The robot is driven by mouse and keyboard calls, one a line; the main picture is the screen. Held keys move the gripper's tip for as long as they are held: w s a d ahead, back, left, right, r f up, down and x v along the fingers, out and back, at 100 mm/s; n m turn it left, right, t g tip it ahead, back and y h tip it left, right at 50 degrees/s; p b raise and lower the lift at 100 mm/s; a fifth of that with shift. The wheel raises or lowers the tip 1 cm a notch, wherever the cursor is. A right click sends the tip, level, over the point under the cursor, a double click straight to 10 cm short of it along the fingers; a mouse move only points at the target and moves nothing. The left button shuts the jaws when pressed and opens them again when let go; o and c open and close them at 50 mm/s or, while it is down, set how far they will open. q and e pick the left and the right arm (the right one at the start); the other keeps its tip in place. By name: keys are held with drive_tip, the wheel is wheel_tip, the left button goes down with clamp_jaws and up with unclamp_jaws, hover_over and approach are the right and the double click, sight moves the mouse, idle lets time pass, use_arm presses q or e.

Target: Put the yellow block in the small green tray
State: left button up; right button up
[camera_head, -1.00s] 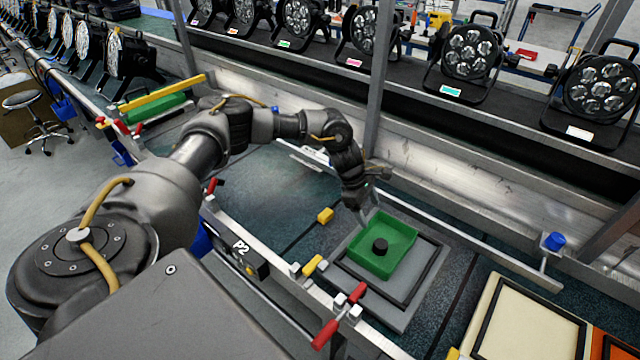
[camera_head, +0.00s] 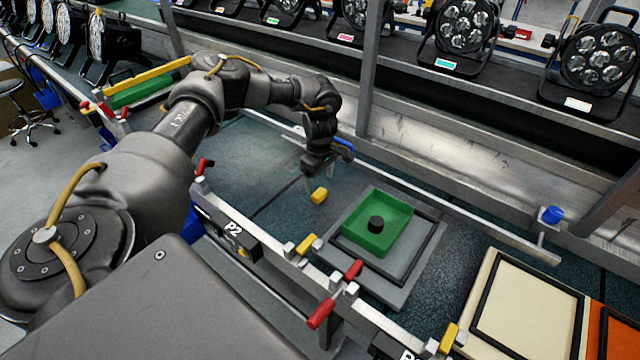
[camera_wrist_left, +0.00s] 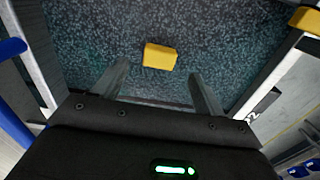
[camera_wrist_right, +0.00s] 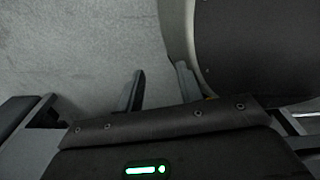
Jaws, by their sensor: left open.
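The yellow block (camera_head: 319,196) lies on the dark speckled table surface, left of the small green tray (camera_head: 366,243). The tray sits on a grey plate and has a black round piece (camera_head: 376,224) inside it. My left gripper (camera_head: 312,184) is open and empty, pointing down just above and beside the block. In the left wrist view, the block (camera_wrist_left: 159,56) shows just beyond the gap between the open fingers (camera_wrist_left: 161,78). My right gripper shows only in the right wrist view (camera_wrist_right: 160,82), with its fingers apart and nothing between them, over grey floor.
A metal rail with red-handled clamps (camera_head: 321,314) and yellow pieces (camera_head: 308,244) runs along the near table edge. A metal upright (camera_head: 374,70) stands behind the tray. A cream panel (camera_head: 525,310) lies at the right. The surface left of the block is clear.

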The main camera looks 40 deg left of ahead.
sight(319, 193)
use_arm(q)
drive_tip(key=shift+a+f+b, duration=0.1)
drive_tip(key=shift+f+b, duration=2)
drive_tip(key=shift+f, duration=0.45)
drive_tip(key=c, duration=1.1)
use_arm(e)
drive_tip(key=f, duration=0.1)
drive_tip(key=d+f, duration=0.1)
drive_tip(key=f, duration=0.2)
drive_tip(key=shift+w+d+f, duration=0.1)
drive_tip(key=shift+w+d, duration=0.25)
